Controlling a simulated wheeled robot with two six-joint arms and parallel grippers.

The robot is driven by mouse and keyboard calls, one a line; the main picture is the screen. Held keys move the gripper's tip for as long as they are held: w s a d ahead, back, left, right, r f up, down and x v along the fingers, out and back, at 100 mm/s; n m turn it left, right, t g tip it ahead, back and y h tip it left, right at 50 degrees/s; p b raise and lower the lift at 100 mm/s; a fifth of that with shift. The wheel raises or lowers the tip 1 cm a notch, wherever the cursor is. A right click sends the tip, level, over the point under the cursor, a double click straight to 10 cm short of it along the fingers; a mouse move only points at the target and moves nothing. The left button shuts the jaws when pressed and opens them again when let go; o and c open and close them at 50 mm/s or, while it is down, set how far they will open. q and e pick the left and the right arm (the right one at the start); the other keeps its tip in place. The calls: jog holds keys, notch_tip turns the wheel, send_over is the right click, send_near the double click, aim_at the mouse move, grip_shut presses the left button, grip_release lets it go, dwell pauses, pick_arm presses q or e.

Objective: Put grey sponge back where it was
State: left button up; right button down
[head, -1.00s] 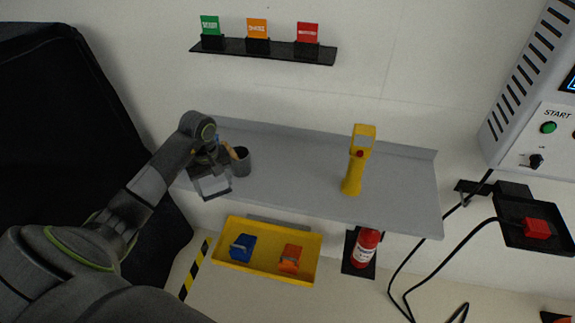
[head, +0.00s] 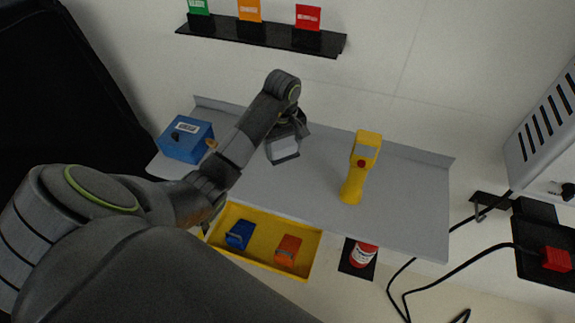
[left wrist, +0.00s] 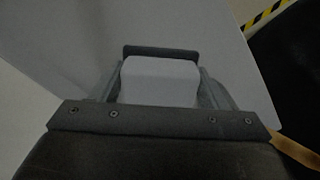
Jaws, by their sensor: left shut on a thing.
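My left gripper (head: 284,148) is over the middle of the grey shelf (head: 405,200), between the blue box and the yellow handheld device. In the left wrist view its two fingers (left wrist: 160,88) are shut on a pale grey block, the grey sponge (left wrist: 160,75), with a darker bar along its far edge. Whether the sponge touches the shelf I cannot tell. The yellow bin (head: 262,262) below the shelf holds a blue block (head: 240,234) and an orange block (head: 287,250); my arm hides its left part. My right gripper is not in view.
The blue box (head: 185,140) stands at the shelf's left end. The yellow handheld device (head: 360,168) stands upright right of my gripper. Beyond it, the shelf's right end is clear. A fire extinguisher (head: 363,254) is below. A black rack with coloured cards (head: 308,17) is above.

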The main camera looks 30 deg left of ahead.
aim_at(283, 159)
pick_arm(q)
jog(key=f+b, duration=0.2)
jog(key=f, duration=0.1)
jog(key=f+b, duration=0.1)
jog(key=b, duration=0.1)
jog(key=shift+s+f, duration=0.3)
jog(key=shift+w+f, duration=0.15)
jog(key=shift+f, duration=0.1)
jog(key=f, duration=0.2)
jog(key=f+p, duration=0.1)
jog(key=shift+s+f, duration=0.2)
jog(key=shift+f, duration=0.15)
jog(key=shift+w+f, duration=0.15)
jog(key=shift+f, duration=0.15)
jog(key=shift+f, duration=0.2)
jog(key=o, duration=0.9)
jog(key=shift+r, duration=0.1)
jog(key=shift+o, duration=0.2)
jog(key=shift+r, duration=0.1)
